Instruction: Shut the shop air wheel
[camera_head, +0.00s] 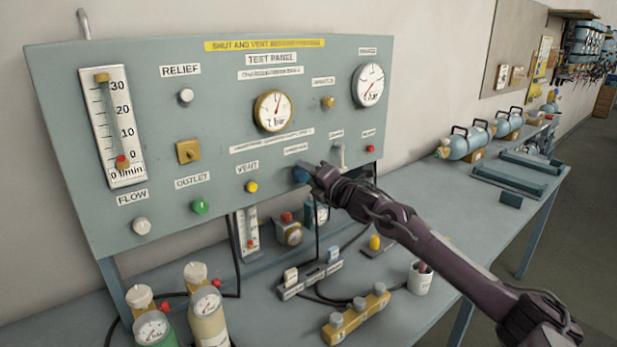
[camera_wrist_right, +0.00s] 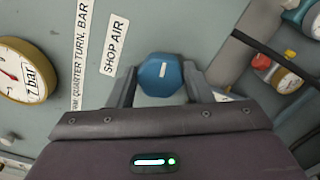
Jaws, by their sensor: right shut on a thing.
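The shop air wheel is a blue knob (camera_head: 300,175) low on the grey test panel (camera_head: 120,60). In the right wrist view the wheel (camera_wrist_right: 161,72) sits beside the label "SHOP AIR" (camera_wrist_right: 113,43). A short white mark on its face runs roughly parallel to that label's line of text. My right gripper (camera_head: 312,176) is at the panel and shut on the wheel. Its fingers (camera_wrist_right: 160,88) show on either side of the wheel in the right wrist view. In the head view the gripper partly hides the wheel. My left gripper is not in view.
A round gauge (camera_head: 273,110) marked bar is above the wheel. A yellow vent knob (camera_head: 251,187) and a green outlet knob (camera_head: 200,206) are to its left, and a red knob (camera_head: 370,149) to its right. Cylinders (camera_head: 208,318) and a yellow manifold (camera_head: 356,314) stand on the bench below.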

